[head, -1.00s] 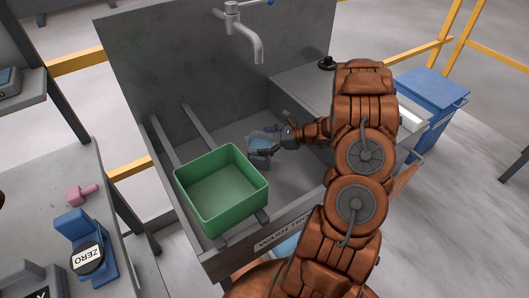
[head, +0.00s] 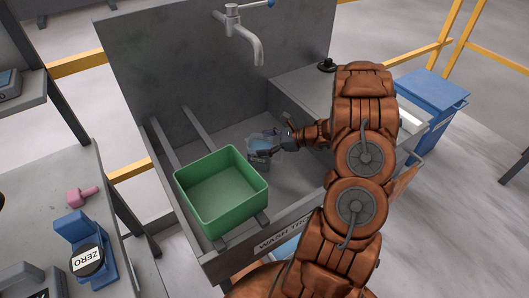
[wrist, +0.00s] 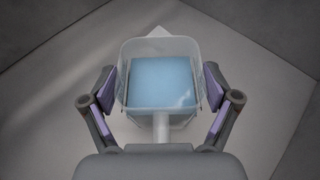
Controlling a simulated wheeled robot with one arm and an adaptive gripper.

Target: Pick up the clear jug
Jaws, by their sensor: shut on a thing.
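The clear jug (wrist: 160,103) is a see-through, square-sided vessel with blue showing inside it; I cannot tell whether that is liquid. In the head view the jug (head: 258,148) is in the grey wash trough, right of the green bin. My gripper (wrist: 163,92) has one finger on each side of the jug, with purple pads toward its walls. In the head view my gripper (head: 274,142) reaches the jug from the right and is shut on it. Part of the jug is hidden behind the fingers there. I cannot tell whether its base touches the trough floor.
The green bin (head: 207,213) sits on rails in the trough (head: 225,136), close left of the jug. A tap (head: 254,42) hangs over the trough from the back wall. A blue bin (head: 433,98) stands outside to the right. A bench (head: 80,160) is at left.

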